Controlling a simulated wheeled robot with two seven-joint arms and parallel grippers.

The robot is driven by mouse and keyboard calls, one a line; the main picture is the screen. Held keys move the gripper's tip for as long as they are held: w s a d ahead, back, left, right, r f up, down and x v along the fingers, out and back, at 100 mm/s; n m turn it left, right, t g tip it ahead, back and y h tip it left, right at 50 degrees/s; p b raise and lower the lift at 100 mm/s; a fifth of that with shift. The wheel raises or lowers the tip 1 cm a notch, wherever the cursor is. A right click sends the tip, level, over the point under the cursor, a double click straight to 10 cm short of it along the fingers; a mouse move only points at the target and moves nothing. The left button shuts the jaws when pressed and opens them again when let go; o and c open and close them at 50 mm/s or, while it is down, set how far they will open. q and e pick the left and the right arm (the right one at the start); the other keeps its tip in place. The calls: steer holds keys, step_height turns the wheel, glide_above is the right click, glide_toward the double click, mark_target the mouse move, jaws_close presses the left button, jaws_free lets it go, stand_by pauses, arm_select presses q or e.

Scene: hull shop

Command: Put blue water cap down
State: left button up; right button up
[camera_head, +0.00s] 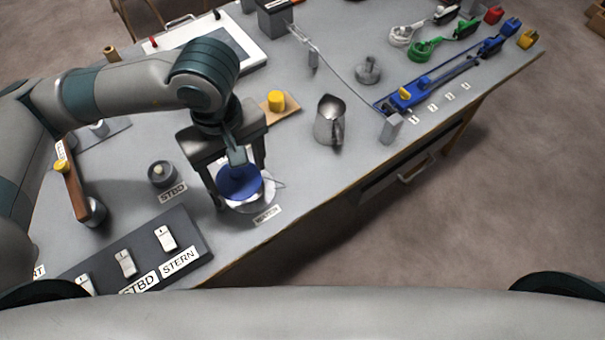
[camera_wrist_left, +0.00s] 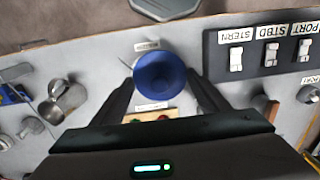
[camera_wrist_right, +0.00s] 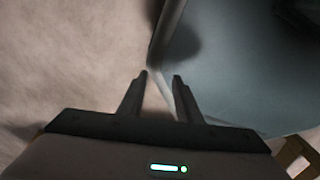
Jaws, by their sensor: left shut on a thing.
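The blue water cap (camera_head: 239,182) is a round, dark blue, bowl-like piece between the fingers of my left gripper (camera_head: 238,178). It also shows in the left wrist view (camera_wrist_left: 160,78), with a finger on each side. My left gripper is shut on it. The cap is over a pale round fitting (camera_head: 262,197) on the bench, beside a small white label (camera_head: 267,215). The cap hides much of this fitting, and I cannot tell whether they touch. My right gripper (camera_wrist_right: 160,75) shows only in its wrist view, fingertips a little apart, nothing between them.
A switch panel (camera_head: 200,234) is at the front left and a round fitting (camera_head: 161,173) left of the cap. A metal jug (camera_head: 329,120) and a yellow cap (camera_head: 276,101) on a wooden board stand behind. Bare bench (camera_head: 300,165) lies right of the cap.

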arm_select(q)
steer(key=w+a+r+m+p, duration=0.4)
steer(key=w+a+r+m, duration=0.2)
steer(key=w+a+r, duration=0.1)
steer(key=shift+w+a+r+m, duration=0.4)
steer(key=shift+a, duration=0.4)
arm_select(e)
steer(key=shift+g, duration=0.4)
steer(key=s+r, duration=0.1)
steer(key=r, duration=0.1)
steer(key=s+d+r, duration=0.1)
steer(key=s+r, duration=0.1)
steer(key=shift+d+r, duration=0.15)
arm_select(q)
steer(key=shift+a, duration=0.1)
